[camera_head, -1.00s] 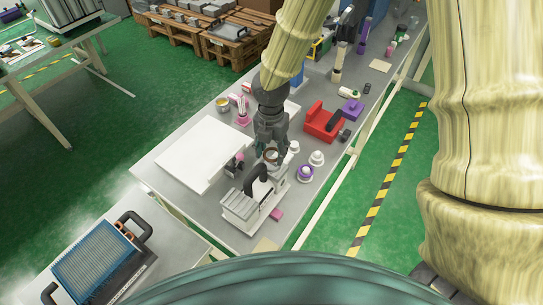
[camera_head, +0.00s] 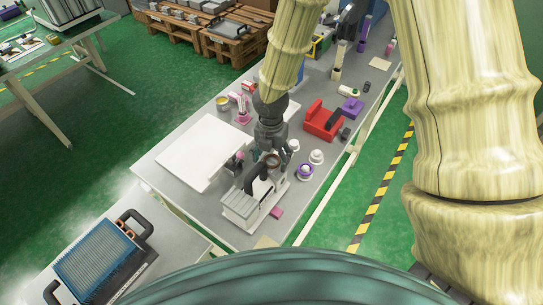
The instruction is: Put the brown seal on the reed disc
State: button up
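The brown seal (camera_head: 272,160) is a small dark brown ring. It is between the fingers of my gripper (camera_head: 273,156), which appears shut on it, over the back right end of the pale grey device (camera_head: 240,207). I cannot tell whether the seal touches anything below it. I cannot clearly make out the reed disc; it may be hidden under the seal and my gripper. Small round white pieces stand just right of my gripper, one at the back (camera_head: 293,145) and one further right (camera_head: 316,157). A purple-and-white round piece (camera_head: 305,172) is in front of them.
A white board (camera_head: 193,152) lies to the left on the grey table. A black handle (camera_head: 248,178) rises from the device close to my gripper. A red holder (camera_head: 322,121) and a purple block (camera_head: 351,108) stand behind right. A pink block (camera_head: 276,213) lies in front.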

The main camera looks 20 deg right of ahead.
notch_tip(320, 180, up, 12)
jog(key=b, duration=0.2)
jog(key=shift+r, duration=0.15)
dwell(0.7)
